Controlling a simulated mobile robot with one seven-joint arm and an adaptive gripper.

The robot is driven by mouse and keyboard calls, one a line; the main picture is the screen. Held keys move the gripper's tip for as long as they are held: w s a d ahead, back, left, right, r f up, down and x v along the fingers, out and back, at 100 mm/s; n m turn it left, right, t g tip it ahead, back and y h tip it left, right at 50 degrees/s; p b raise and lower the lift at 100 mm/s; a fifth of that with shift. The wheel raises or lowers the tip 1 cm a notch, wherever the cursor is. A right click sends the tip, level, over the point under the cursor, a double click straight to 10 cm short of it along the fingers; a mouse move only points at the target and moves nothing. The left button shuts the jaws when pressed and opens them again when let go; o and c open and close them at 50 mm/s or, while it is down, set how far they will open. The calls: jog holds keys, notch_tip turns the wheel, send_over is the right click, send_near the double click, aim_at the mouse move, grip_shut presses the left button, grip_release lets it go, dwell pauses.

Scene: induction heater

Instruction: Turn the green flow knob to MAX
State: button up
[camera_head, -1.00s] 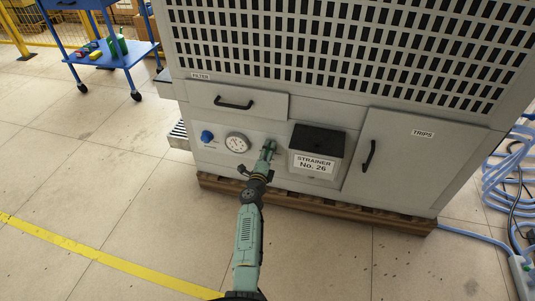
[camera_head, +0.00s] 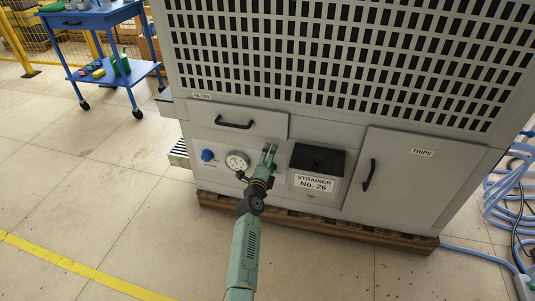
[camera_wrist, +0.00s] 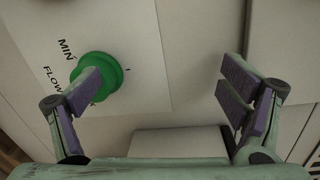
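The green flow knob (camera_wrist: 101,72) is round and sits on a pale panel in the wrist view, with "MIN" and "FLOW" printed beside it. My gripper (camera_wrist: 160,92) is open, its fingers wide apart. The left finger overlaps the knob in the picture; whether they touch I cannot tell. The right finger is well to the right of the knob, over bare panel. In the head view my gripper (camera_head: 269,153) is at the cabinet front, between the gauge and the strainer box, and I cannot make out the green knob there.
A blue knob (camera_head: 207,155) and a round dial gauge (camera_head: 237,161) are left of my gripper. The black-topped strainer box (camera_head: 317,160) is close on its right. A drawer handle (camera_head: 235,124) is above. A blue cart (camera_head: 113,72) stands far left.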

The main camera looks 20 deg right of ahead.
notch_tip(320, 180, up, 4)
jog(key=shift+w+f, duration=0.1)
jog(key=shift+f, duration=0.15)
jog(key=shift+c, duration=1.4)
jog(key=shift+f, duration=0.1)
jog(key=shift+f, duration=0.15)
